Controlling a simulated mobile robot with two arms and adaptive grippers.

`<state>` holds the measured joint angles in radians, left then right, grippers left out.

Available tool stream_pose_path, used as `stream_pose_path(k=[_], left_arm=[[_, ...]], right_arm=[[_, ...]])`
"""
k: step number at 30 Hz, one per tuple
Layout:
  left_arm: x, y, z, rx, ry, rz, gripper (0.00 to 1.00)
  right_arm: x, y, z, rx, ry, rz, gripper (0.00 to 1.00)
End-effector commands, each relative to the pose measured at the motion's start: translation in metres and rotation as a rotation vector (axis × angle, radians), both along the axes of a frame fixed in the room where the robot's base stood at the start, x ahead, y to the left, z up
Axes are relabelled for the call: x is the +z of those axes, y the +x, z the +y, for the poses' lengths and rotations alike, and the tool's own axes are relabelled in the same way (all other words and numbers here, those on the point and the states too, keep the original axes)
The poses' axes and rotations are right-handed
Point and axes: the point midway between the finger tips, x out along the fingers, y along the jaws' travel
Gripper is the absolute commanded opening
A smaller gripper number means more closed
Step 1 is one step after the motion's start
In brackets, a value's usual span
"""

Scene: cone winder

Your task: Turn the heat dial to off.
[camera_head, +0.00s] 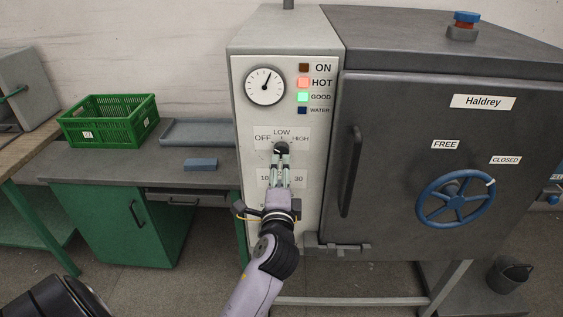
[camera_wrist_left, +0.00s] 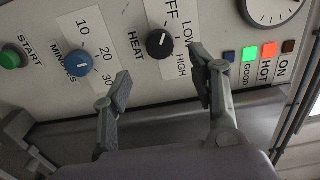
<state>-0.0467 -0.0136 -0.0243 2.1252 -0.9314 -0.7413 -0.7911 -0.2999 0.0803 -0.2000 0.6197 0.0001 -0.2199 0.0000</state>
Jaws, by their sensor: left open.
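The heat dial (camera_head: 281,148) is a round black knob on the pale control panel (camera_head: 241,111), under the OFF, LOW and HIGH labels. It also shows in the left wrist view (camera_wrist_left: 160,43). Its mark seems to point about at LOW, but it is small. My left gripper (camera_head: 281,165) reaches up to the panel just below the dial in the head view. In the left wrist view its two fingers (camera_wrist_left: 163,77) are spread, with nothing between them, and the dial shows beyond the gap. I cannot tell whether a fingertip touches it. My right gripper is out of view.
A blue minutes dial (camera_wrist_left: 78,63) and green start button (camera_wrist_left: 12,57) sit beside the heat dial. The HOT lamp (camera_head: 303,83) and GOOD lamp (camera_head: 303,97) are lit. A dark door with a handle (camera_head: 351,171) and blue wheel (camera_head: 456,199) stands right.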

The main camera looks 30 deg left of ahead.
Motion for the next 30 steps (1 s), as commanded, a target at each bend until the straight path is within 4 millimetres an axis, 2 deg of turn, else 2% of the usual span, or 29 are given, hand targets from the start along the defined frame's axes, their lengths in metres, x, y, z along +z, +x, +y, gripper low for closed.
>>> stream_pose_path(k=[3, 7, 25, 28, 30], left_arm=[[-0.001, -0.016, -0.010, 0.000, -0.002, 0.001, 0.54], [0.000, -0.025, -0.015, 0.000, -0.002, -0.001, 0.54], [-0.001, -0.027, -0.017, 0.000, -0.001, 0.001, 0.54], [-0.015, -0.023, -0.020, -0.015, -0.018, 0.017, 0.54], [-0.040, -0.016, -0.027, -0.041, -0.047, 0.049, 0.54]], right_arm=[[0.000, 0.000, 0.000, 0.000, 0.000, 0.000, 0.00], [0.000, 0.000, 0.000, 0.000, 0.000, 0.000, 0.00], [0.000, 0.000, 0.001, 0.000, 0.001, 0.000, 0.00], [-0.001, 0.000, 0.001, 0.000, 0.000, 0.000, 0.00], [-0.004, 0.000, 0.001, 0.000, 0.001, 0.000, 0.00]])
